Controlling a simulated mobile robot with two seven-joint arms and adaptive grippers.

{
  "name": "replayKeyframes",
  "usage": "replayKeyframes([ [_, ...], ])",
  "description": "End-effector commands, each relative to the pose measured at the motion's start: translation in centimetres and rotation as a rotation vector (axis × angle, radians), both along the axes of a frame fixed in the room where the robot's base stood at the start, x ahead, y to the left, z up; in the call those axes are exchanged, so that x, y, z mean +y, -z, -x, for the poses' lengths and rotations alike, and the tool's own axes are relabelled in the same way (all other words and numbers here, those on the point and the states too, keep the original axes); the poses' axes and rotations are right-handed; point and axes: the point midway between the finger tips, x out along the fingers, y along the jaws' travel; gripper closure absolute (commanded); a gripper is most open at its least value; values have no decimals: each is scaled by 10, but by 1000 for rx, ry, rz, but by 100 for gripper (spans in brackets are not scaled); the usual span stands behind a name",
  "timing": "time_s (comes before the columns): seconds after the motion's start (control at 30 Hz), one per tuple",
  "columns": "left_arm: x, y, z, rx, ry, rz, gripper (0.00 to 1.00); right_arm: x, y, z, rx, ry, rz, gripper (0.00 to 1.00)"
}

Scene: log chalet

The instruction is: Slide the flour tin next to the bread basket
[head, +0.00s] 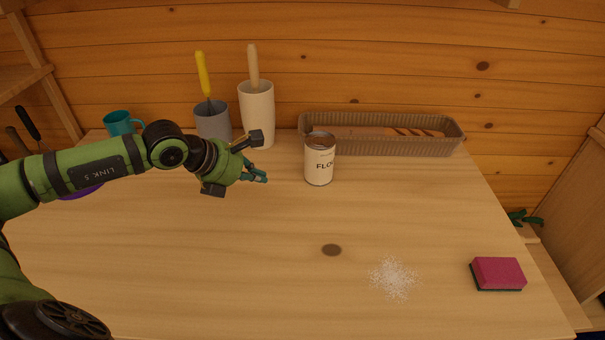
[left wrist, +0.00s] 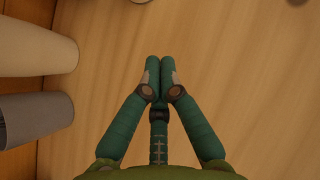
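The flour tin (head: 319,165), a cream cylinder with dark lettering and a brown top, stands upright on the table in the head view. The bread basket (head: 400,148), long and grey-brown with bread inside, lies along the back behind it. The tin hides part of the basket's front left end; its base stands nearer me than the basket's. My left gripper (head: 264,176) is left of the tin, a short gap away, with nothing held. In the left wrist view its fingers (left wrist: 160,70) are together, shut and empty. My right gripper is not in view.
Left of the basket stand a tall cream holder (head: 258,115) with a rolling pin, a grey holder (head: 213,122) with a yellow-handled tool, and a teal mug (head: 119,123). Spilled flour (head: 394,279) and a pink sponge (head: 498,272) lie at front right.

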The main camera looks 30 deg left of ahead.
Motion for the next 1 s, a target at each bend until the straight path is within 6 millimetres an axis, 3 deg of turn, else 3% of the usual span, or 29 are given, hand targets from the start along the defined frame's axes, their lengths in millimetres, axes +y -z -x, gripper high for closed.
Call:
replayKeyframes([
  [0.2, -9, 15, -16, 2, 0, 6, 100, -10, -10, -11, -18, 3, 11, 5],
  [0.6, -31, 67, -64, 3, -1, 5, 100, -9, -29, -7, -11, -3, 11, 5],
  [0.8, -42, 66, -88, 1, -2, 2, 100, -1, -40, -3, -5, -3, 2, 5],
  [1.0, -46, 69, -98, 2, -1, 0, 100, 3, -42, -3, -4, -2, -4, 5],
])
